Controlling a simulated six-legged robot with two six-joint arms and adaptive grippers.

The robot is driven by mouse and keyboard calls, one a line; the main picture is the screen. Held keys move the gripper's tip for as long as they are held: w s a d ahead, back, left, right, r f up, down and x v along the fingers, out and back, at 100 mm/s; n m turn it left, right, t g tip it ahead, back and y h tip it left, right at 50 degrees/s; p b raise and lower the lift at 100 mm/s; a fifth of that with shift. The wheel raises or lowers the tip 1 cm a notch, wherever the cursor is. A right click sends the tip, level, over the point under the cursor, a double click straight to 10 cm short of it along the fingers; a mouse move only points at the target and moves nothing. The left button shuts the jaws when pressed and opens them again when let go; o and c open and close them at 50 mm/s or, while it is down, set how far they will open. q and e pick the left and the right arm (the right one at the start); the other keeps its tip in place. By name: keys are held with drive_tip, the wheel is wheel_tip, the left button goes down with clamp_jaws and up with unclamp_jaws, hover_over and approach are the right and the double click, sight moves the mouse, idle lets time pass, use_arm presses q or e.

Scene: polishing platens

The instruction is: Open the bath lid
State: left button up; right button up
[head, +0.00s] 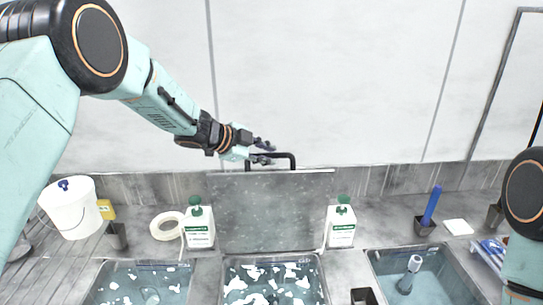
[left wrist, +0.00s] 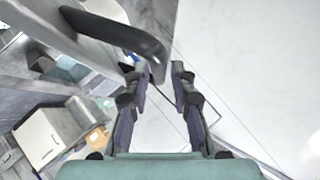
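The bath lid (head: 268,215) is a grey speckled panel standing upright at the back edge of the middle bath (head: 272,262), which is uncovered. Its black bar handle (head: 285,156) is at the top edge; it also shows large in the left wrist view (left wrist: 118,36). My left gripper (head: 266,152) is at the handle's left end. In the left wrist view its two fingers (left wrist: 160,68) stand apart, with the handle's curved end close to the fingertips. I cannot tell whether they touch. My right gripper is out of view.
Two white bottles with green pumps (head: 199,226) (head: 341,224) flank the lid. Other open baths lie left (head: 100,290) and right (head: 440,268). A white bucket (head: 70,212), a tape roll (head: 167,226) and a blue-handled tool (head: 431,206) stand on the counter. A wall is behind.

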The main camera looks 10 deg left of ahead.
use_arm(q)
drive_tip(key=v, duration=1)
drive_tip(key=shift+s+f, duration=0.1)
